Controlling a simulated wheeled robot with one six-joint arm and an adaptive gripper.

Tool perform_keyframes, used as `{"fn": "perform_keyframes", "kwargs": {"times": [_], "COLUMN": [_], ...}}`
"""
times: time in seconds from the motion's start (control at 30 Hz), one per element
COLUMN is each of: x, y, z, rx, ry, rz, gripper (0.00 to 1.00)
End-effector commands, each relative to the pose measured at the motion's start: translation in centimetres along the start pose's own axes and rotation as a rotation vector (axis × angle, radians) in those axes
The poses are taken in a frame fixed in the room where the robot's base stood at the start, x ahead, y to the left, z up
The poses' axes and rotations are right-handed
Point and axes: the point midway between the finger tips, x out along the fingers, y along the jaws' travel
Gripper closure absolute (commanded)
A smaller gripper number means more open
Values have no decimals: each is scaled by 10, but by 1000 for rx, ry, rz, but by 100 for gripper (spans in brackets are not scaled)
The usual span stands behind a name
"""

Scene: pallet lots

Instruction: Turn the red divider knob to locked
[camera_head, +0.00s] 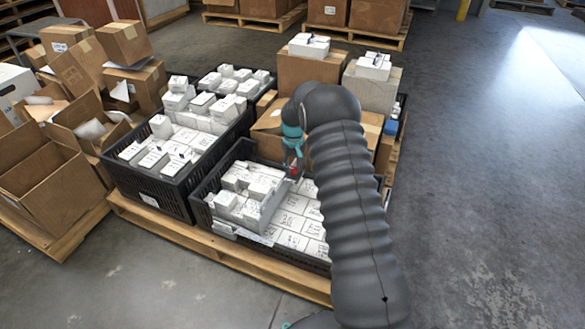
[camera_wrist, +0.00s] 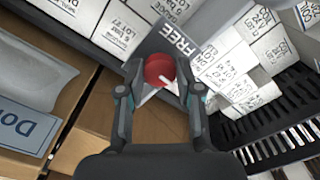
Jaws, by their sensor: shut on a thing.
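The red divider knob (camera_wrist: 159,69) sits between the two fingers of my gripper (camera_wrist: 158,80) in the wrist view. My gripper is shut on it from both sides. A white mark shows on the knob's lower right part. A dark plate (camera_wrist: 154,42) behind the knob carries the word FREE at its upper right; any other wording on it is hidden. In the head view the knob (camera_head: 293,170) is a small red spot below my gripper (camera_head: 293,158), at the front black crate (camera_head: 211,184). My arm hides the crate's right side.
White cartons fill the front crate; a second black crate (camera_head: 163,194) stands left of it on the same pallet (camera_head: 180,232). Brown boxes (camera_head: 304,72) with white cartons on top stand behind. Open cardboard boxes (camera_head: 52,180) are at the left. The floor at right is clear.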

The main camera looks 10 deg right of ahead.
Motion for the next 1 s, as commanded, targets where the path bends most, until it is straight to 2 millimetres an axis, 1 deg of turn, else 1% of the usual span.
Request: {"fn": "perform_keyframes", "kwargs": {"times": [0.03,0.7,1.0], "x": [-2,-3,-3], "y": [2,3,3], "z": [-4,-4,-4], "rx": [46,681,931], "ry": [14,15,15], "rz": [3,0,-2], "gripper": [100,100,100]}}
